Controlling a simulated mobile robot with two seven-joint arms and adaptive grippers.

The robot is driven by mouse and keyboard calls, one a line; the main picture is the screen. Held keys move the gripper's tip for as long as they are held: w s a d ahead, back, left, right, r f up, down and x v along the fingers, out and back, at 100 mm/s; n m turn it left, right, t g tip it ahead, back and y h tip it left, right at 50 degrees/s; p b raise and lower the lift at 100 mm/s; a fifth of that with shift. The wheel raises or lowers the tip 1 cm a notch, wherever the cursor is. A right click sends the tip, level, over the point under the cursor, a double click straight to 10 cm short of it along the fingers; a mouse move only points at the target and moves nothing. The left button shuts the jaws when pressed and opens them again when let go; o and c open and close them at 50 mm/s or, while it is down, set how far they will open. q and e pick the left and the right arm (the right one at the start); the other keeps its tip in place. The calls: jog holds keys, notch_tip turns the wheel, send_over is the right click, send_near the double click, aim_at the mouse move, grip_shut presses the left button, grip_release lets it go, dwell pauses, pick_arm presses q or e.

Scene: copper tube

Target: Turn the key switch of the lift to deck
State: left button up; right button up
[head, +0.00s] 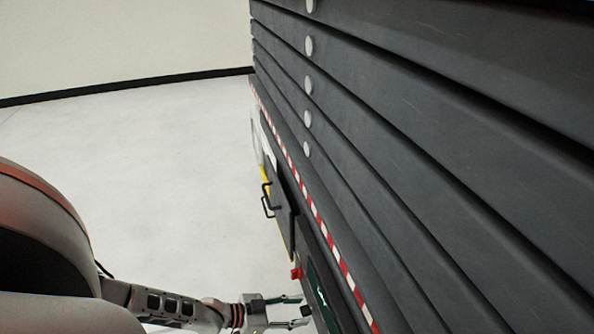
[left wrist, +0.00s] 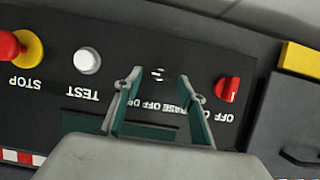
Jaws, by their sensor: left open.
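The lift's dark control panel (left wrist: 200,45) shows upside down in the left wrist view. The key switch (left wrist: 158,73) is a small dark spot with pale marks near the panel's middle. Its label, partly hidden by a finger, reads in part "BASE OFF". I cannot tell which position it points to. My left gripper (head: 304,310) is open, its two fingers facing the panel. In the left wrist view its fingertips (left wrist: 160,76) lie on either side of the key switch; I see no contact. My right gripper is not in view.
A red and yellow STOP button (left wrist: 22,48) and a white TEST button (left wrist: 87,60) lie left of the key switch. A red rotary switch (left wrist: 228,90) lies right. The lift's dark stacked side (head: 420,130) rises on the right; pale floor (head: 150,150) is clear.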

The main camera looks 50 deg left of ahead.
pick_arm(q)
jog(key=c, duration=1.1)
